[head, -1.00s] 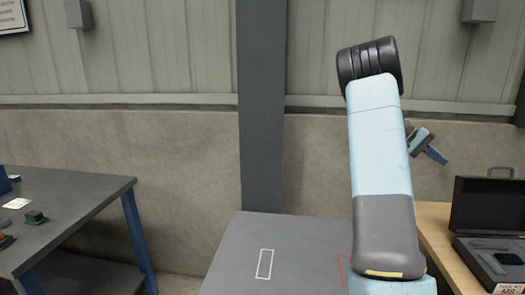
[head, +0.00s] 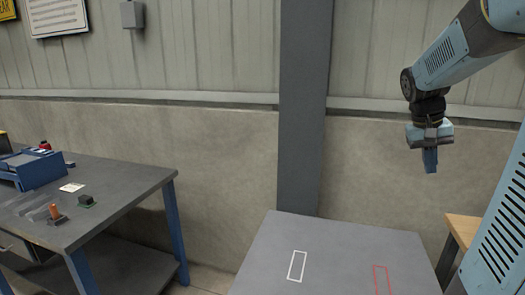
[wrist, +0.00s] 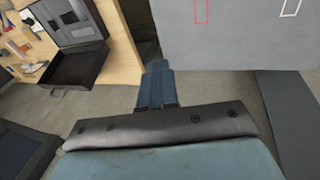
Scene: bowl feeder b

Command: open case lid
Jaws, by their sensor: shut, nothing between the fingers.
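The black tool case shows in the wrist view, on the wooden bench (wrist: 122,50) at the upper left. Its base (wrist: 75,27) has a grey insert with tools. Its lid (wrist: 68,68) is swung open away from the base, with a handle at its edge. The case is outside the head view now. My gripper (head: 430,160) hangs in the air at the right of the head view, fingers pointing down. In the wrist view my gripper (wrist: 157,72) is shut and empty, apart from the case and to its right.
A grey table (head: 335,262) with white and red outlines lies in front, clear of objects. A dark workbench (head: 115,188) at left carries a blue device (head: 38,170) and small parts. A column (head: 302,120) stands at the back wall. Loose tools lie beside the case.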

